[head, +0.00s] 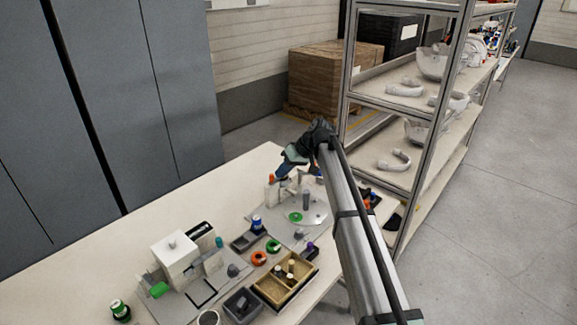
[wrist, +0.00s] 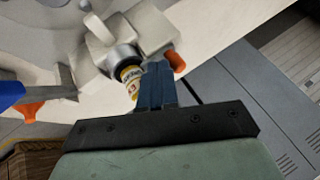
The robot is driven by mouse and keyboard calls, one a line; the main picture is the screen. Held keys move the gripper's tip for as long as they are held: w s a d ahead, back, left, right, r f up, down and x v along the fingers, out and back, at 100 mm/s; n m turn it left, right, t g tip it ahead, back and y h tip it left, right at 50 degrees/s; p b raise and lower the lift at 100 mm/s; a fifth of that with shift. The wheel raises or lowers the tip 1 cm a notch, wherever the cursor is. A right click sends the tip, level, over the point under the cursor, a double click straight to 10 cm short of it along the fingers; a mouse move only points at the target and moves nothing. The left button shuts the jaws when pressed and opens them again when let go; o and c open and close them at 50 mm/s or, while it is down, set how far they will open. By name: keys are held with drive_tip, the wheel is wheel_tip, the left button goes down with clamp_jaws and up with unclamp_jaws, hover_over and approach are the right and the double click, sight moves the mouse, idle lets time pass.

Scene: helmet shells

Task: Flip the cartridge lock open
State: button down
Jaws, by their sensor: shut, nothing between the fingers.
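In the wrist view, a pale grey holder block (wrist: 150,28) carries a cartridge (wrist: 130,75) with a yellow and white label. An orange-tipped part (wrist: 175,61) sticks out of the block's edge. A pale flat lever-like piece (wrist: 98,28) rises beside the cartridge's dark collar; I cannot tell for sure that it is the lock or how it is set. My gripper (wrist: 156,68) has its blue fingers together and empty, close beside the cartridge and below the orange tip; contact is unclear. In the head view, my gripper (head: 281,173) is at the table's back edge, by the small pale holder.
A grey plate with a green disc (head: 295,216) lies in front of my gripper. A wooden tray (head: 285,303), a white box (head: 175,260) and small coloured parts crowd the table. A metal shelf (head: 400,180) stands to the right. The table's back left is clear.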

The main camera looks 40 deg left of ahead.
drive_tip(key=shift+s+a+f, duration=0.1)
drive_tip(key=shift+a+f, duration=0.05)
drive_tip(key=shift+f, duration=0.1)
drive_tip(key=shift+s+a, duration=0.1)
drive_tip(key=shift+s, duration=1.3)
drive_tip(key=shift+r, duration=0.1)
drive_tip(key=w+v, duration=0.1)
drive_tip(key=v, duration=0.9)
drive_tip(key=shift+w, duration=0.1)
